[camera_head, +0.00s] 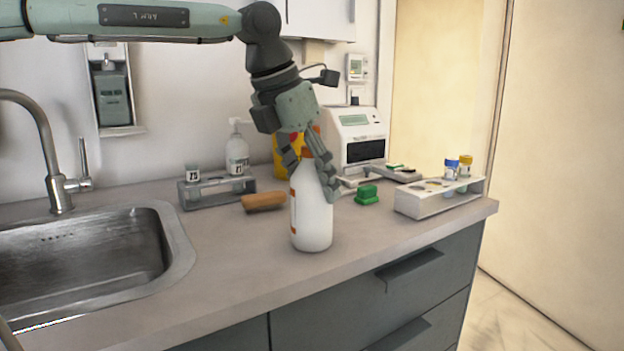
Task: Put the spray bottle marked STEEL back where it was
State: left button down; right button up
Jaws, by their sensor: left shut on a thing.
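The gripper hides part of the bottle's neck and head. I cannot tell whether the bottle's base touches the counter or hangs just above it. My right gripper is not in view.
A grey rack (217,193) with a small jar and a pump bottle (237,155) is at the back left. Near the bottle are a brown roll (263,201), green block (367,194), white tube rack (440,199) and white device (357,140). A sink (85,260) lies left.

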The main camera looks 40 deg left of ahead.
pick_arm(q)
jog(key=c, duration=0.5)
grip_release()
jog(key=shift+c, duration=0.2)
jog(key=v, duration=1.2)
